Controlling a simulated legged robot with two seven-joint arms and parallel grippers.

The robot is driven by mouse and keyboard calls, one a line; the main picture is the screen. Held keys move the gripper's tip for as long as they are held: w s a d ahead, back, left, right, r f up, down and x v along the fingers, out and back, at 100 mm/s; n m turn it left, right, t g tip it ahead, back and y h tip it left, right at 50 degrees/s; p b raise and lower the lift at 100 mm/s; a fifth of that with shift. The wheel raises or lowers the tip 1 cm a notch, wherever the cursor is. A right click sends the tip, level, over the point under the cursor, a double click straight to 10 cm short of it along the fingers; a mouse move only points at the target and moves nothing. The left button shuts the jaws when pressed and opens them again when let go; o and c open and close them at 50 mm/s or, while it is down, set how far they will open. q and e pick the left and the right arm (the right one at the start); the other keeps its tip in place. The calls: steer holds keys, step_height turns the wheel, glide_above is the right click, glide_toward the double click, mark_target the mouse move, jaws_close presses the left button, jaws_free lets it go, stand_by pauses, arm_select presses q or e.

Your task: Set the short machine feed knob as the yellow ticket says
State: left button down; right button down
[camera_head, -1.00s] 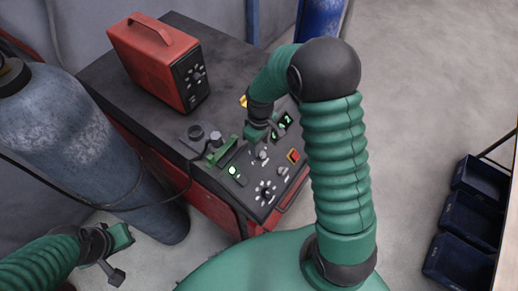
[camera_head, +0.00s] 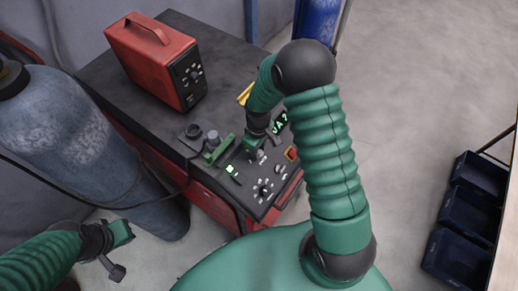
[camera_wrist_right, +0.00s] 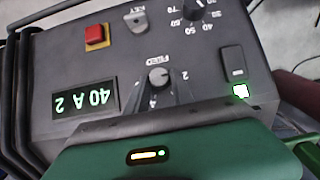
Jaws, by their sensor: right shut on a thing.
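In the head view the right gripper (camera_head: 254,150) is over the panel. The yellow ticket (camera_head: 244,94) is partly hidden behind my right arm; its writing is unreadable. My left gripper (camera_head: 118,254) hangs at lower left, away from the machine; its jaws are unclear.
A smaller red unit (camera_head: 158,62) stands on the machine top. A numbered dial (camera_head: 265,190), a key switch (camera_wrist_right: 137,20), a red button (camera_wrist_right: 97,37) and a rocker switch (camera_wrist_right: 234,63) surround the knob. A gas cylinder (camera_head: 80,140) stands left; dark bins (camera_head: 465,215) are right.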

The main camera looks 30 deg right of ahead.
steer(key=shift+s+f, duration=0.1)
steer(key=shift+s, duration=0.05)
steer(key=shift+d+f+m+g+y, duration=0.1)
steer(key=shift+d+m+g+y, duration=0.05)
steer(key=shift+m+y, duration=0.35)
steer(key=shift+d+m+g+y, duration=0.15)
steer(key=shift+m+y, duration=0.15)
steer(key=shift+m, duration=0.3)
steer(key=shift+f+m+y, duration=0.1)
steer(key=shift+m+y, duration=0.7)
steer(key=shift+m, duration=0.2)
steer(key=m+y, duration=0.1)
steer(key=m+y+b, duration=0.1)
steer(key=shift+d+f+m+b, duration=0.1)
steer(key=shift+d+m+b, duration=0.2)
steer(key=shift+m, duration=0.1)
steer(key=shift+s+d+m+y+b, duration=0.1)
steer(key=shift+m+y+b, duration=0.4)
steer(key=shift+m+y, duration=0.6)
steer(key=shift+m+t, duration=0.3)
steer(key=shift+t, duration=0.1)
steer(key=c, duration=1.1)
jaws_free()
